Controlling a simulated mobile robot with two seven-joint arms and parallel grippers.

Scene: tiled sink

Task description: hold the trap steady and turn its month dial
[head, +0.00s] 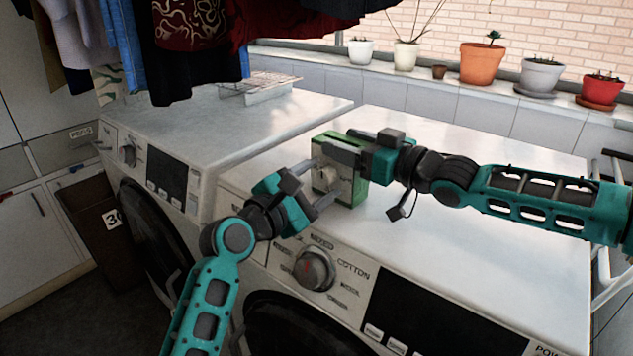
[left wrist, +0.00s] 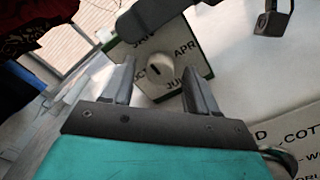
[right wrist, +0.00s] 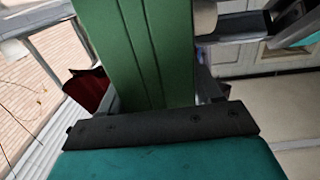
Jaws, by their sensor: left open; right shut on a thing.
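The trap (head: 352,188) is a green box with a pale front face, standing upright on top of the right washing machine. Its month dial (left wrist: 160,67) is a round pale knob with a dark slot, ringed by month letters such as APR and OCT in the left wrist view. My right gripper (head: 338,148) is shut on the trap's upper part; the green body (right wrist: 150,50) fills the space between its fingers in the right wrist view. My left gripper (head: 314,186) is open, its fingers pointing at the dial, one on either side of it and apart from it in the left wrist view.
The right washing machine (head: 470,240) has a clear white top and a control knob (head: 314,268) below the trap. A second washing machine (head: 230,125) stands to the left with a wire rack (head: 258,85). Clothes (head: 195,40) hang above it. Potted plants (head: 482,62) line the back ledge.

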